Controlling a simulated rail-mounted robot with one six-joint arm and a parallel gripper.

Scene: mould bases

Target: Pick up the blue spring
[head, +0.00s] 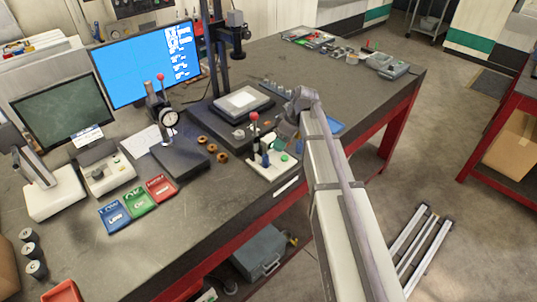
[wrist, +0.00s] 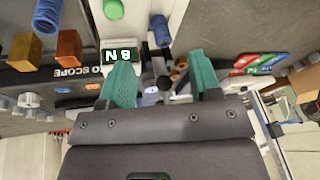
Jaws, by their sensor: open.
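A blue ribbed cylinder that looks like the blue spring (wrist: 47,14) is at the top left edge of the wrist view, partly cut off. A smoother blue post (wrist: 160,30) stands nearer the middle, and a small blue piece (wrist: 151,96) shows between the fingers. I cannot tell for certain which of these is the spring. My gripper (wrist: 162,82) is open, with its two teal fingers apart and no part held. In the head view my arm reaches over the bench, and the gripper is mostly hidden near a white fixture (head: 262,173).
A green button (wrist: 113,9) and an orange-brown block (wrist: 68,46) are near the spring. In the head view, a dial gauge stand (head: 180,158), several copper rings (head: 212,147) and blue (head: 115,216), green (head: 139,202) and red (head: 161,187) trays stand left of the fixture.

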